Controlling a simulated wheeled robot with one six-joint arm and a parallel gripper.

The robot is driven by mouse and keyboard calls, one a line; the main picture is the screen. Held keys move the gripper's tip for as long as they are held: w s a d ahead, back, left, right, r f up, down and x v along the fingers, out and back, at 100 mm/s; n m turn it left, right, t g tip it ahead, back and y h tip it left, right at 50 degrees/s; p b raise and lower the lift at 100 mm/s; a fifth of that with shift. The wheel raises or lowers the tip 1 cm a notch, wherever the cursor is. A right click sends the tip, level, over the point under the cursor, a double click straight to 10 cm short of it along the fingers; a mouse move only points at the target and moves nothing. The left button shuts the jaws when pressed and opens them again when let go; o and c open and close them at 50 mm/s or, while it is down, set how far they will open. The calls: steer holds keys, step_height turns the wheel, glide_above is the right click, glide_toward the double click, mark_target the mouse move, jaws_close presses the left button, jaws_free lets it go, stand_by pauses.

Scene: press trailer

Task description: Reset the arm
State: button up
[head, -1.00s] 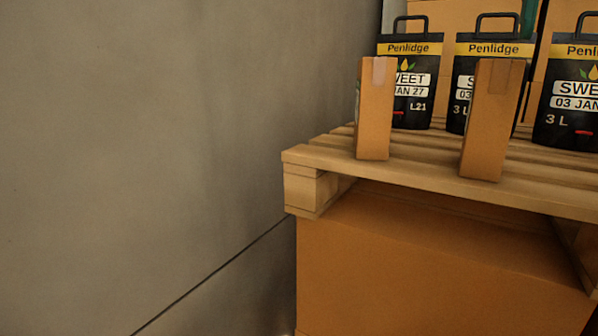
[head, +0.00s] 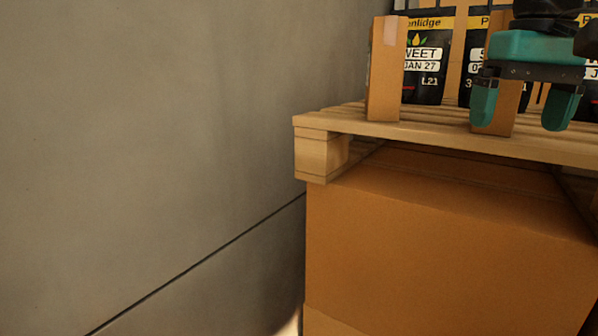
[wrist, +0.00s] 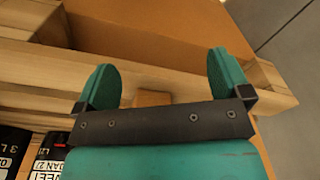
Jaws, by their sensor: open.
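My gripper (head: 522,112) is at the upper right of the head view, with its two teal fingers spread apart and nothing held between them. It is in front of a narrow upright cardboard box (head: 507,112) on the pallet, partly hiding it. In the wrist view my gripper (wrist: 164,65) also shows open, with a small patch of cardboard (wrist: 152,98) just beyond its palm, between the fingers. I cannot tell whether the gripper touches the box.
A wooden pallet (head: 320,122) rests on a large cardboard carton (head: 430,225). Another narrow box (head: 384,85) stands near the pallet's left end. Black Penlidge pouches (head: 427,80) stand behind. A grey wall (head: 150,130) fills the left, with open space before it.

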steer(key=s+a+f+n+y+b, duration=0.1)
steer(key=s+a+f+n+b, duration=0.1)
steer(key=f, duration=0.8)
steer(key=s+a+f+n+y+b, duration=0.1)
steer(key=s+a+f+n+b, duration=0.2)
steer(key=f, duration=0.8)
steer(key=s+a+f+n+y+b, duration=0.2)
steer(key=s+a+f+b, duration=0.3)
steer(key=s+a+f, duration=0.3)
step_height(320, 180, down, 3)
steer(key=s+n, duration=0.1)
steer(key=s, duration=0.2)
steer(key=shift+a+r+g+b, duration=0.15)
steer(key=shift+a+g+b, duration=0.1)
steer(key=shift+g+b, duration=0.1)
